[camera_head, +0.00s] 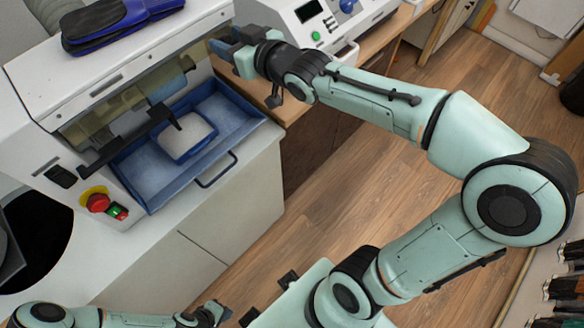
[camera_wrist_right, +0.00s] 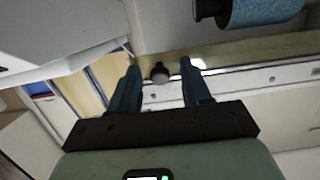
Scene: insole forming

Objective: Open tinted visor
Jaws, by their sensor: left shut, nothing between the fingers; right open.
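The tinted visor (camera_head: 100,122) is a yellowish, see-through panel on the front of the white machine (camera_head: 120,60). A black bar (camera_head: 130,142) reaches out in front of it. My right gripper (camera_head: 232,50) is open at the machine's right side, close to the visor's right end. In the right wrist view, a dark round knob (camera_wrist_right: 158,73) appears between the open fingers of my right gripper (camera_wrist_right: 158,85); I cannot tell its depth or whether anything touches. My left gripper (camera_head: 212,312) is shut and empty, low in the head view, away from the visor.
A blue tray (camera_head: 225,140) with a pale block (camera_head: 187,135) sits below the visor. A red button (camera_head: 97,203) is on the machine's front. A white control box (camera_head: 325,25) stands behind my right gripper. A blue roll (camera_wrist_right: 262,8) shows above the fingers.

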